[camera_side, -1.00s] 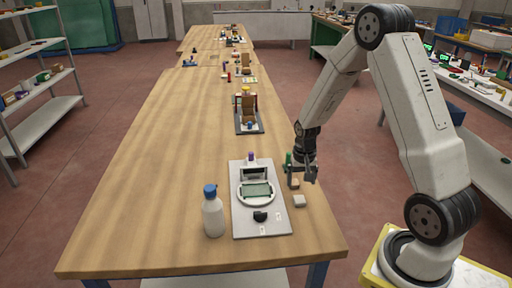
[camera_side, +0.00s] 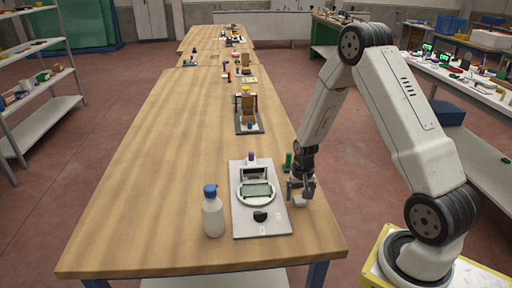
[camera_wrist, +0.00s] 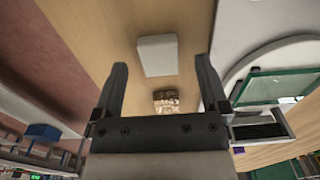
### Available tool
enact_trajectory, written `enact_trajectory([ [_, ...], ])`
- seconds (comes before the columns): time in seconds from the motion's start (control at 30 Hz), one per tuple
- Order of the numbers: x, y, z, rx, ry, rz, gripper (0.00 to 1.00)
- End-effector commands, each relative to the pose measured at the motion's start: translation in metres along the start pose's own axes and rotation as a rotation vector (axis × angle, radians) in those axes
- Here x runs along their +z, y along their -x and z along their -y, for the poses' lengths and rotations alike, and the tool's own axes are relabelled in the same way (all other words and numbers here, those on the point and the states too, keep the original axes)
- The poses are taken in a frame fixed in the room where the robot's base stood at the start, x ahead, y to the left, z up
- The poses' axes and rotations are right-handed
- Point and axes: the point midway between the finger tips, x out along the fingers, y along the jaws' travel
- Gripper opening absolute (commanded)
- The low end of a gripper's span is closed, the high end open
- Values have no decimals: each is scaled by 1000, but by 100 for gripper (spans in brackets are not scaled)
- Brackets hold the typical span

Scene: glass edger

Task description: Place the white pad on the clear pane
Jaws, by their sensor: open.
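The white pad (camera_wrist: 157,55) lies on the wooden table to the right of the grey machine plate. In the side view the white pad (camera_side: 299,202) shows just below my gripper (camera_side: 301,190). In the wrist view the pad is ahead of and between the fingers of my gripper (camera_wrist: 161,82), which are open and empty. The clear pane (camera_side: 257,190) has a green tint and lies on the round white disc of the machine. Part of the pane (camera_wrist: 277,86) shows at the right of the wrist view.
A small brown block (camera_wrist: 166,101) is near the gripper's base in the wrist view. A green item (camera_side: 288,161) stands behind the gripper. A white bottle with a blue cap (camera_side: 212,214) stands left of the plate (camera_side: 275,227). The table's left side is clear.

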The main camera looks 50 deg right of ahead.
Motion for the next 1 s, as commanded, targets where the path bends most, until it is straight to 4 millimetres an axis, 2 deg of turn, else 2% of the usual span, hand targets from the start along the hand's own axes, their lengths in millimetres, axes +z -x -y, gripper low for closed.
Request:
enact_trajectory([
  [0.2, 0, -12, 0, -1, 0, 0, 94],
  [0.7, 0, -13, 0, -1, 0, 0, 94],
  [0.73, 0, -13, 0, -1, 0, 0, 91],
  [0.77, 0, -13, 0, -1, 0, 0, 81],
  [1.0, 0, -13, 0, -1, 0, 0, 5],
])
